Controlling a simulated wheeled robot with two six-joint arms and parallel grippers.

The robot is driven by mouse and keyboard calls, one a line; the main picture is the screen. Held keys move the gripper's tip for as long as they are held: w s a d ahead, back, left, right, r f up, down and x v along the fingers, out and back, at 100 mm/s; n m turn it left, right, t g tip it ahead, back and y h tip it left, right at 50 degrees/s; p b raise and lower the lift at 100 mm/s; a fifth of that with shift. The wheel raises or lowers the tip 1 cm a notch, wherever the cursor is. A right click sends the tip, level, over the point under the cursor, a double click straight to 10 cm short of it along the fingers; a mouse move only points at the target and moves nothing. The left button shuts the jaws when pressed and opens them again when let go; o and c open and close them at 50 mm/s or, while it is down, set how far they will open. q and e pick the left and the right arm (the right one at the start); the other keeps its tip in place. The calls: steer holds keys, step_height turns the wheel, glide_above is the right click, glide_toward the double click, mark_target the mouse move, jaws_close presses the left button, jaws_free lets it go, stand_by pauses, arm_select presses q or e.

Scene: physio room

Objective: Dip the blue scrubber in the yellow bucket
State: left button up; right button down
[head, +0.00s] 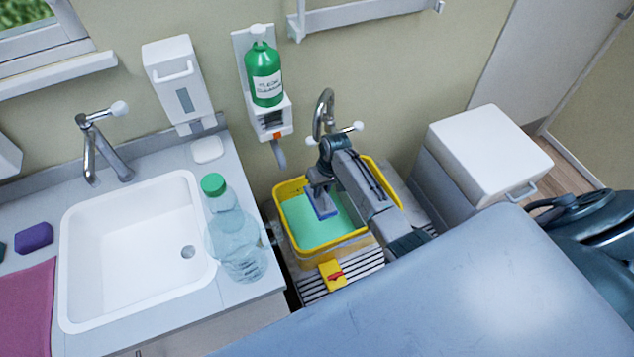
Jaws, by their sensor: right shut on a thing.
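The yellow bucket (337,244) stands on a slatted grey stand and holds pale green liquid. My right gripper (320,190) points down over the bucket and is shut on the blue scrubber (322,207). The scrubber is inside the bucket's outline, at or just above the liquid; I cannot tell whether it touches. My right arm covers the right part of the bucket. My left gripper is not in view.
A tap (324,115) rises behind the bucket. A yellow block with a red mark (332,275) lies before it. A clear bottle (238,240) with green cap stands left, by the white sink (130,260). A blue padded surface (450,290) fills the front. A white-lidded bin (490,150) stands right.

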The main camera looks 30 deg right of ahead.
mark_target(321, 200)
step_height(321, 200, down, 6)
steer(key=b, duration=0.5)
steer(key=shift+r+b, duration=0.1)
steer(key=shift+b, duration=0.3)
step_height(321, 200, down, 14)
steer(key=b, duration=0.9)
